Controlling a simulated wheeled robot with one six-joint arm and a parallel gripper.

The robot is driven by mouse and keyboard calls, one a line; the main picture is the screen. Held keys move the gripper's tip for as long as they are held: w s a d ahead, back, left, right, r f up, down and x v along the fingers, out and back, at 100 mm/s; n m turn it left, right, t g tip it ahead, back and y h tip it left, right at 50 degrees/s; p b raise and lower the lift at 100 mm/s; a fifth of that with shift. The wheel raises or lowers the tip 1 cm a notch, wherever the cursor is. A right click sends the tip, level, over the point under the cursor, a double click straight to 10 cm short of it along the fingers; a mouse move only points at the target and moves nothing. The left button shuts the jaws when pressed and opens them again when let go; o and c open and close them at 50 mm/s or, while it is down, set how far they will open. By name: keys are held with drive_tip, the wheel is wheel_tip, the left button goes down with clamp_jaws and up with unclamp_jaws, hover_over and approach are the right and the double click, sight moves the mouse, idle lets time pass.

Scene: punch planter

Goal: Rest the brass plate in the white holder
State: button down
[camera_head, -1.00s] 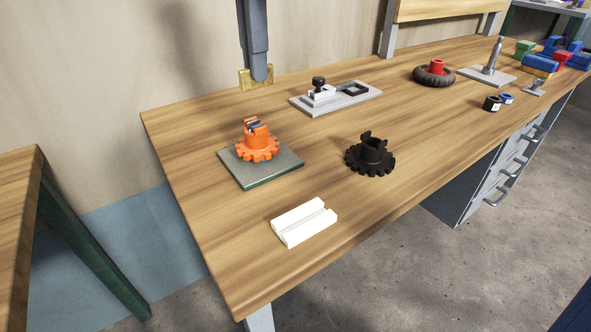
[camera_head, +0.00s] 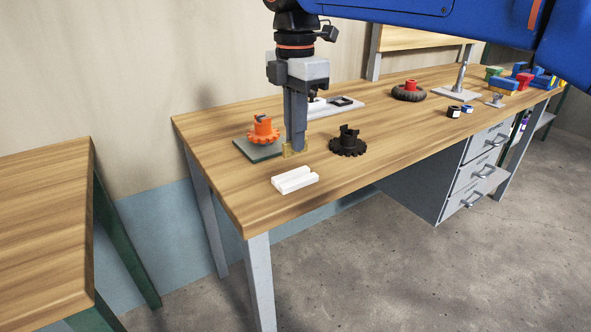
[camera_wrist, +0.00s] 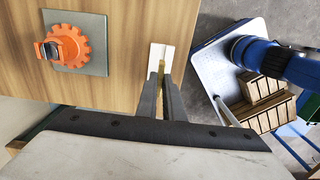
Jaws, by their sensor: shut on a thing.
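My gripper (camera_head: 295,145) points down and is shut on the brass plate (camera_head: 287,151), a small gold square low between its fingers. In the wrist view the plate (camera_wrist: 161,68) shows edge-on as a thin strip at my fingertips (camera_wrist: 161,80). The white holder (camera_head: 295,180), a block with a groove along it, lies on the table just nearer the camera than the plate. In the wrist view the holder (camera_wrist: 156,53) lies just beyond the fingertips, lined up with the plate. I cannot tell whether the plate touches it.
An orange gear piece (camera_head: 263,130) on a grey-green plate (camera_head: 250,149) stands left of my gripper. A black gear piece (camera_head: 348,144) stands close on the right. A grey fixture (camera_head: 350,104) is behind. The table front near the holder is clear.

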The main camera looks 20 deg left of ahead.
drive_tip(key=shift+f, duration=3.1)
drive_tip(key=c, duration=1.9)
unclamp_jaws()
drive_tip(key=shift+f, duration=0.1)
wheel_tip(320, 180, up, 12)
drive_tip(key=shift+r, duration=0.15)
